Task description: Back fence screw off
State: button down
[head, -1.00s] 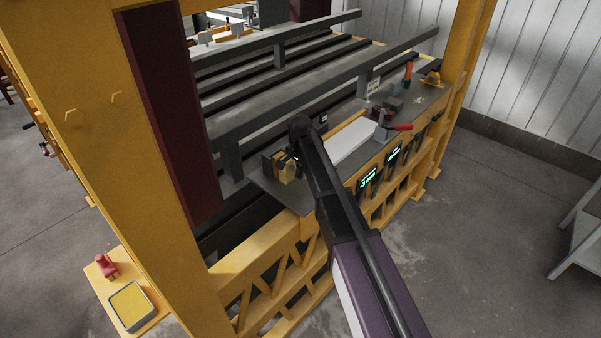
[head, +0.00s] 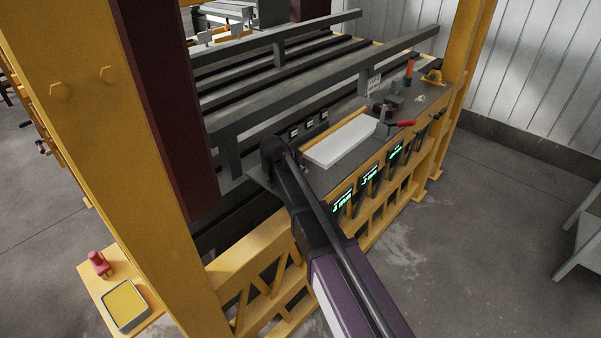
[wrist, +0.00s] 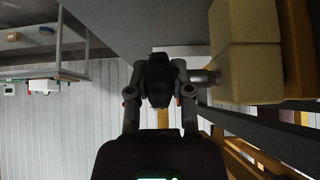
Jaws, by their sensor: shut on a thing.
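In the wrist view, my gripper (wrist: 159,98) is shut on a dark screw knob (wrist: 158,75), one finger on each side. A short grey screw shaft (wrist: 206,77) runs from the knob to the right and meets a pale yellow block (wrist: 246,52). The shaft looks still seated against the block; the thread inside is hidden. In the head view, my arm hides the gripper, the knob and the block at the near left end of the machine's bench.
A white board (head: 343,140) lies on the grey bench (head: 325,180) right of my arm. A red-handled clamp (head: 400,123) and an orange-handled tool (head: 409,72) stand beyond it. Long grey rails (head: 330,83) run behind. A yellow post (head: 90,130) stands at left.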

jog(key=shift+w+a+r+t, duration=0.1)
jog(key=shift+w+t, duration=0.15)
jog(key=shift+t, duration=0.05)
